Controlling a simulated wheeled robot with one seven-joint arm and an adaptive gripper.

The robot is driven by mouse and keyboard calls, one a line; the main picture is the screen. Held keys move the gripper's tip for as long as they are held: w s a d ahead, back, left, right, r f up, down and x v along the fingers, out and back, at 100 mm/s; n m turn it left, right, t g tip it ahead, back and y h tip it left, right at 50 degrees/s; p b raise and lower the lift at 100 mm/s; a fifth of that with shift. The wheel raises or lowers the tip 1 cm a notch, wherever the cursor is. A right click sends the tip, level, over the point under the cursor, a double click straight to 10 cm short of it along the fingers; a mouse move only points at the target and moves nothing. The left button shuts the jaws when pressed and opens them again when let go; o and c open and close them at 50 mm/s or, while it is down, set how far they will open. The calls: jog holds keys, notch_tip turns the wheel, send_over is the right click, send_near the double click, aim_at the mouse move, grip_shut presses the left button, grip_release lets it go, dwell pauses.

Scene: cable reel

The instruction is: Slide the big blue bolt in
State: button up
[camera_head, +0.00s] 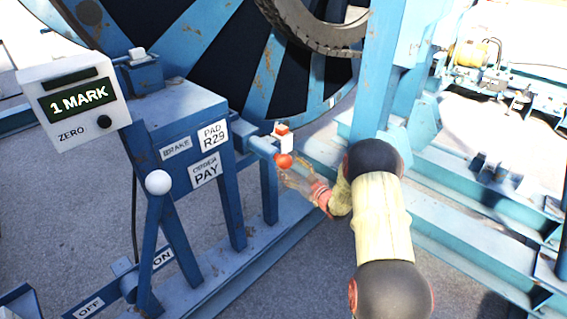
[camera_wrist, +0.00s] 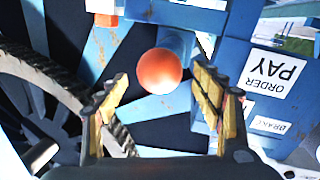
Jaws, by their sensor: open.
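The blue bolt (camera_head: 262,146) is a round bar that sticks out from the blue frame beside the reel and ends in a red-orange ball knob (camera_head: 284,160). In the wrist view the knob (camera_wrist: 160,71) sits between the open fingertips, with a gap on both sides, and the bolt (camera_wrist: 175,43) runs behind it. My gripper (camera_head: 298,176) is open and empty, close to the knob; it also shows in the wrist view (camera_wrist: 162,88). How far the knob is beyond the fingertips is hard to tell. The bolt's far end is hidden.
A white-and-red block (camera_head: 284,138) stands just above the knob. To the left are a brake lever with a white ball (camera_head: 158,182), a label post (camera_head: 190,125) and a counter box reading 1 MARK (camera_head: 75,102). The big reel (camera_head: 220,50) stands behind; a blue upright (camera_head: 375,70) is at right.

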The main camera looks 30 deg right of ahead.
aim_at(266, 150)
jog(key=shift+w+a+b, duration=0.15)
jog(key=shift+w+b, duration=0.1)
jog(key=shift+w, duration=0.9)
jog(key=shift+w+a+b, duration=0.15)
jog(key=shift+w+b, duration=0.05)
jog(key=shift+w, duration=0.9)
jog(key=c, duration=1.7)
jog(key=w+a, duration=0.1)
jog(key=w, duration=0.2)
jog(key=w+a+b, duration=0.1)
jog(key=w, duration=0.2)
jog(key=w+a+b, duration=0.1)
jog(key=w, duration=0.2)
jog(key=shift+w+a+f, duration=0.25)
jog(key=shift+a, duration=0.05)
jog(key=shift+w+r, duration=0.3)
jog(key=shift+w, duration=0.05)
jog(key=o, duration=1.7)
jog(key=shift+a+f, duration=0.1)
